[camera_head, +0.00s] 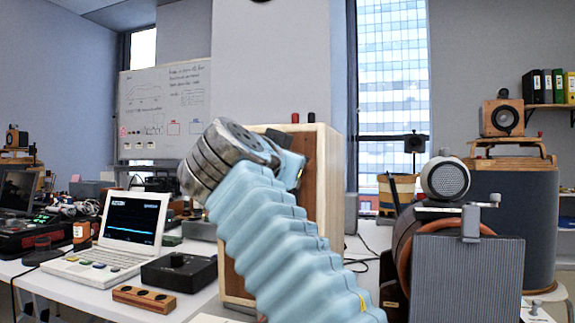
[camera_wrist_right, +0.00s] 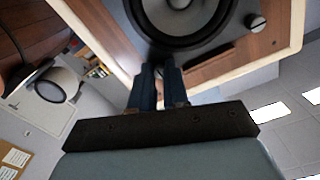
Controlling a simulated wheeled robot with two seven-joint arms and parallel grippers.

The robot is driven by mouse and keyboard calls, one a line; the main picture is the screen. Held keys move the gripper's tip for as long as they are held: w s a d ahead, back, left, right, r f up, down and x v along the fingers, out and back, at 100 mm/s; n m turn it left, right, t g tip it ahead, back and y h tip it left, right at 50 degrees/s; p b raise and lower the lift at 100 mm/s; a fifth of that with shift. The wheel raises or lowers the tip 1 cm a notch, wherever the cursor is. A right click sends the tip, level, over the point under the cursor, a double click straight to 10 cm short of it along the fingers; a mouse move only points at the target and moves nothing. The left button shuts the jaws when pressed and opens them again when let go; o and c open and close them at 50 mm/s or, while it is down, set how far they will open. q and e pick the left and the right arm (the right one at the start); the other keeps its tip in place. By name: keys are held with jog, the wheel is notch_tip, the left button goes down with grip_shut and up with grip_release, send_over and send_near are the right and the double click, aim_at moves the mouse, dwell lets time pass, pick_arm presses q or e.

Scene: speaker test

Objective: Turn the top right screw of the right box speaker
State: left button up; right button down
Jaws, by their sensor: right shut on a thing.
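The wooden box speaker (camera_head: 326,180) stands on the table in the middle of the head view, largely covered by my blue-sleeved right arm. In the right wrist view its brown front (camera_wrist_right: 284,12) with a pale edge and a dark round cone (camera_wrist_right: 180,18) fills the top. A round silver screw head (camera_wrist_right: 256,22) shows on that front, right of the cone. My right gripper (camera_wrist_right: 160,72) has its two blue fingers close together at the front's near corner, shut on a screw that is mostly hidden between the tips. My left gripper is not in view.
A laptop-like instrument (camera_head: 132,228), a black box with a knob (camera_head: 180,270) and a wooden block with dark holes (camera_head: 144,298) stand left of the speaker. A large dark speaker with a round grey top unit (camera_head: 445,179) stands close on the right.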

jog(key=shift+f+m, duration=0.15)
jog(key=shift+m, duration=0.45)
jog(key=c, duration=1.4)
grip_release()
jog(key=b+v, duration=0.3)
jog(key=v, duration=1.1)
jog(key=shift+w, duration=0.1)
